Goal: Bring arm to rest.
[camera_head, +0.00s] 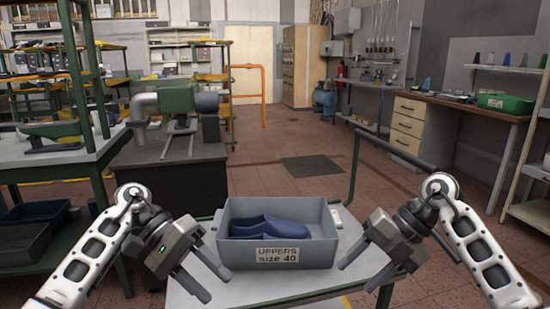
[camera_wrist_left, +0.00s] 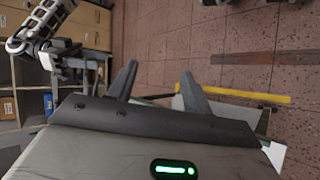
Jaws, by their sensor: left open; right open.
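My left gripper (camera_head: 216,285) is open and empty at the left of the cart top, in front of and left of the grey bin. Its two fingers also show apart in the left wrist view (camera_wrist_left: 158,85), with nothing between them. My right gripper (camera_head: 358,277) is open and empty at the right side of the bin. The grey bin (camera_head: 305,256), labelled "UPPERS size 40", stands on the cart top (camera_head: 262,293). Blue shoe uppers (camera_head: 285,227) lie inside it. Both grippers are apart from the uppers.
A dark machine stand (camera_head: 170,165) with a green machine is behind my left arm. A green-framed shelf (camera_head: 90,110) stands at the left. A workbench with drawers (camera_head: 425,125) is at the right. The tiled floor (camera_head: 290,150) behind the cart is mostly clear.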

